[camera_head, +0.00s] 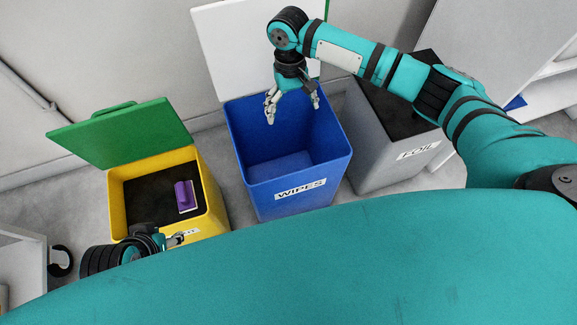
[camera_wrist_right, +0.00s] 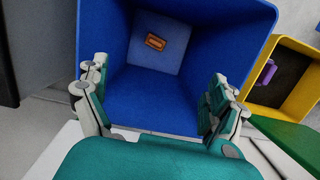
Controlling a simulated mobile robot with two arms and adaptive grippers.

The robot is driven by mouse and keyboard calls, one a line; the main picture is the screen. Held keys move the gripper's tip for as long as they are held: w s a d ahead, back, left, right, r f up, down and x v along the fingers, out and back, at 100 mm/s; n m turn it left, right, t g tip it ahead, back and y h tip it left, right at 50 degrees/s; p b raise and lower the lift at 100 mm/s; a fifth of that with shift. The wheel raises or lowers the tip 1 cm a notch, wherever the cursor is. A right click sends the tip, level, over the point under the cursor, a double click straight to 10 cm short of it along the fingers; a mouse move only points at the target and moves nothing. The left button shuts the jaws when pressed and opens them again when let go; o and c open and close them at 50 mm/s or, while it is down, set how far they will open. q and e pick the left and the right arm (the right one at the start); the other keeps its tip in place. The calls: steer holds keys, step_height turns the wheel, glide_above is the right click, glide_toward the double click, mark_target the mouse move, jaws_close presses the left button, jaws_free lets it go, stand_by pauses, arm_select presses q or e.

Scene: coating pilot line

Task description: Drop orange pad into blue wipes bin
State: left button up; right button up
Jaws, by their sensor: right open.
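The blue wipes bin (camera_head: 299,193) stands open in the middle, with a "WIPES" label on its front. The small orange pad (camera_wrist_right: 155,41) lies on the bin's floor in the right wrist view, where the blue bin (camera_wrist_right: 200,60) opens below the gripper. The pad cannot be seen in the head view. My right gripper (camera_head: 292,108) is over the far part of the bin, fingers spread and empty; its fingers (camera_wrist_right: 157,90) also show apart in the wrist view. My left gripper (camera_head: 178,239) is low at the left by the yellow bin; its finger opening is unclear.
A yellow bin (camera_head: 213,207) with a raised green lid (camera_head: 125,135) stands at left, holding a purple-handled object (camera_head: 184,196). A grey bin labelled "FOIL" (camera_head: 385,165) stands right of the blue bin. A white panel (camera_head: 235,50) rises behind the blue bin.

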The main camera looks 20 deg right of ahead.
step_height(320, 180, up, 12)
steer(key=w, duration=0.1)
steer(key=shift+w, duration=0.4)
steer(key=shift+f, duration=0.1)
